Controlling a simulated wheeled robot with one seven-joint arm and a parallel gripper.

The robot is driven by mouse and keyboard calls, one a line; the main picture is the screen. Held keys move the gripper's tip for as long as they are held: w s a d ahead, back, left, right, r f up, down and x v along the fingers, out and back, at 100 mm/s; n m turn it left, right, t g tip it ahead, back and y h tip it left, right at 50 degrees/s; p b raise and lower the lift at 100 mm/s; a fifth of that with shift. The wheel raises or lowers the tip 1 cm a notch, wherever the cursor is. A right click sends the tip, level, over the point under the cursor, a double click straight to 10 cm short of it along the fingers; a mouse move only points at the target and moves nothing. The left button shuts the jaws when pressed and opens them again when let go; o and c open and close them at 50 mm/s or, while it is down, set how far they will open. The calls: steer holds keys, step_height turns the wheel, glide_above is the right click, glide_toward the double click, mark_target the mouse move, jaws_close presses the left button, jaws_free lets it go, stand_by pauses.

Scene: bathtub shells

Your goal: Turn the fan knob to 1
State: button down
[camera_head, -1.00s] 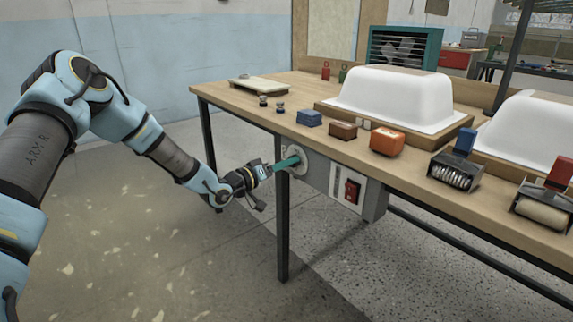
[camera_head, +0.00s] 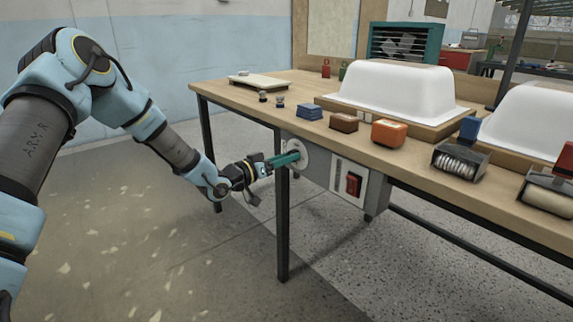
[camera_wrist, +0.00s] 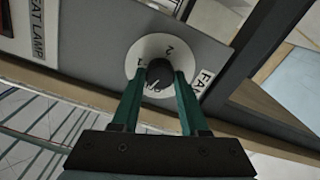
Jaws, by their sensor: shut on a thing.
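The fan knob (camera_wrist: 160,74) is small and black, on a round white dial (camera_wrist: 150,55) marked with numbers, with "2" and what looks like "1" readable. A "FAN" label (camera_wrist: 203,83) sits beside the dial. My gripper (camera_wrist: 162,82) has its two teal fingers on either side of the knob, shut on it. A pale mark shows on the knob's near side, but I cannot tell which number it points to. In the head view, my gripper (camera_head: 289,159) reaches the dial (camera_head: 298,150) on the grey control box (camera_head: 374,190) under the table's front edge; the fingers hide the knob.
A red switch (camera_head: 354,184) is on the same box, right of the dial. A table leg (camera_head: 282,225) stands just below my gripper. On the wooden table (camera_head: 240,98) are white tub shells (camera_head: 390,93), coloured blocks and rollers. The floor to the left is free.

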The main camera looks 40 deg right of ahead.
steer(key=m+b, duration=1.2)
steer(key=m, duration=0.1)
steer(key=shift+f+b, duration=0.1)
steer(key=shift+b, duration=0.3)
steer(key=shift+m, duration=0.5)
steer(key=shift+c, duration=2.1)
jaws_free()
steer(key=a+p, duration=0.1)
steer(key=a, duration=1)
steer(key=shift+w, duration=0.25)
steer(key=shift+d, duration=0.1)
